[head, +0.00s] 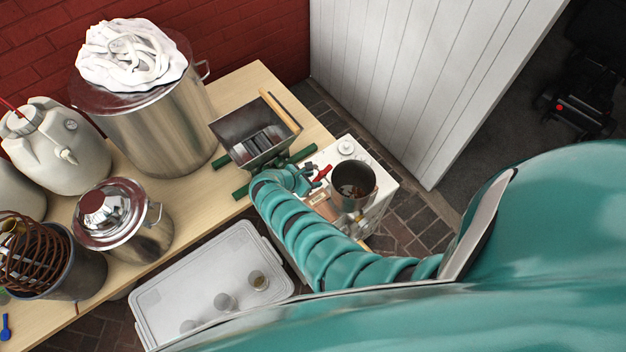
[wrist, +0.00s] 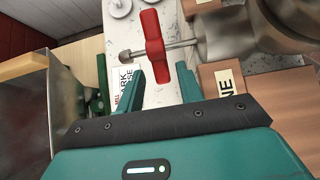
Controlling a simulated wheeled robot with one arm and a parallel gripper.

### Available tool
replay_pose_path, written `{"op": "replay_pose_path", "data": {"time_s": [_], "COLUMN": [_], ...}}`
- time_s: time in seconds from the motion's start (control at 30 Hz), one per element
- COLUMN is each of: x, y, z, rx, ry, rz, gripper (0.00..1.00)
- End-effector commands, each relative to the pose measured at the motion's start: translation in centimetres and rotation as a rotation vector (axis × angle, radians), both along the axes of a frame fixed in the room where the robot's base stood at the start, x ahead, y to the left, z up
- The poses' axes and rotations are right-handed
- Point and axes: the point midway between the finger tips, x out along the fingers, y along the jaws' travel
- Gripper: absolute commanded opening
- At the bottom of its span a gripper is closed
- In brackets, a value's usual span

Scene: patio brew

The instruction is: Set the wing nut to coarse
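The red wing nut (wrist: 153,45) sits on a metal rod in the wrist view, its two wings pointing up and down in the picture. It also shows small in the head view (head: 322,173). My gripper (wrist: 160,82) is open, with its teal fingers apart. The lower wing reaches toward the gap between the fingertips; I see no clear contact. A printed card (wrist: 125,82) lies on the speckled white top behind the left finger, partly hidden. A brown block with a label ending in "NE" (wrist: 226,82) is right of the fingers.
A metal hopper with rollers (head: 238,128) stands on green bars (head: 241,192) left of my gripper. A metal pot (head: 362,207) with dark contents stands close on the right. Large kettles and jugs fill the wooden table (head: 190,215). A lidded bin (head: 165,295) is in front.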

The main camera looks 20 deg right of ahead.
Motion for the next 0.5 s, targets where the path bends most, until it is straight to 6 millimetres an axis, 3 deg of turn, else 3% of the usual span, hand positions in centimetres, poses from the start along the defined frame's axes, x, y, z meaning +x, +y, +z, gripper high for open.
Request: {"op": "replay_pose_path", "data": {"time_s": [0.47,0.5], "x": [0.12,0.13], "y": [-0.5,-0.5], "z": [-0.52,-0.52], "rx": [0.001,0.001], "ry": [0.001,0.001], "rz": [0.001,0.001], "gripper": [0.36,0.3]}}
